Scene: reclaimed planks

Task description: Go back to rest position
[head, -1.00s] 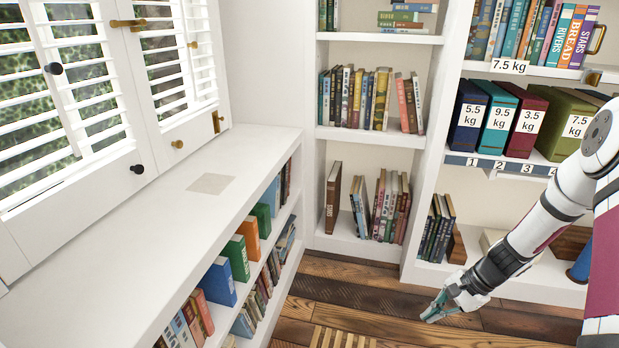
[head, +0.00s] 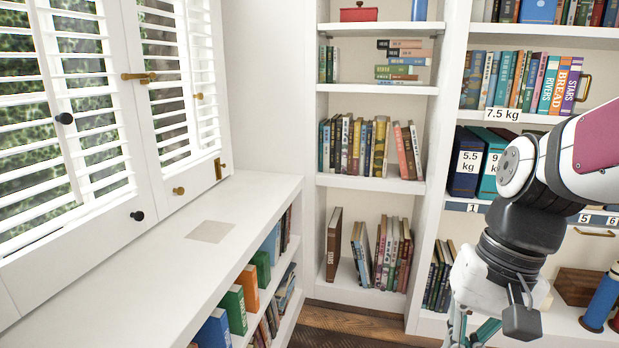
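My arm comes in from the right edge of the head view and bends down in front of the right bookcase. My gripper (head: 468,336) hangs at the bottom edge, pointing down. Its teal finger parts show there, but the tips are cut off by the frame. I cannot tell whether it is open or shut, and no held object shows. The arm hides part of the labelled binders, including much of the teal binder (head: 489,177). The dark blue binder (head: 465,160) beside it shows its 5.5 kg label.
A low white bookcase (head: 150,250) runs along the left under shuttered windows (head: 70,110). Tall shelves (head: 372,90) full of books stand ahead. A little wooden floor (head: 350,322) shows at the bottom.

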